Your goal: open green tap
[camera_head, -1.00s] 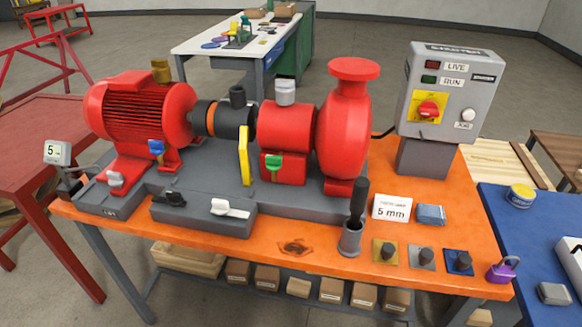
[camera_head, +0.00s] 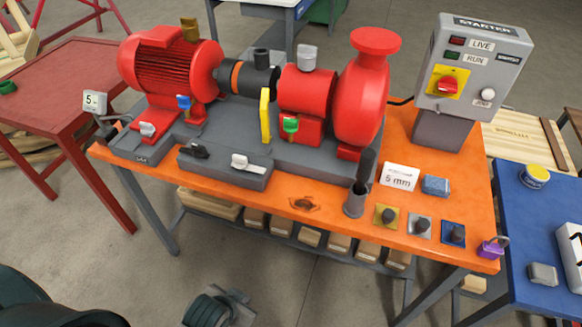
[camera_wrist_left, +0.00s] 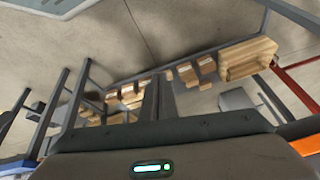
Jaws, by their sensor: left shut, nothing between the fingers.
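The green tap (camera_head: 290,125) is a small green handle on the front of the red block under the red pump body (camera_head: 307,92), on the grey skid base (camera_head: 225,140). Its exact turn is too small to tell. My left gripper (camera_head: 238,298) shows at the bottom edge of the head view, in front of and below the orange table (camera_head: 335,222), well apart from the tap. In the left wrist view its dark fingers (camera_wrist_left: 158,95) are together and empty. The tap is not seen in that view. My right gripper is not in view.
A blue tap (camera_head: 184,102), a yellow lever (camera_head: 265,115) and a white lever (camera_head: 240,161) are near the green tap. A dark tool in a grey cup (camera_head: 355,203) stands at the front right. Boxes (camera_head: 310,237) fill the shelf below. The floor in front is clear.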

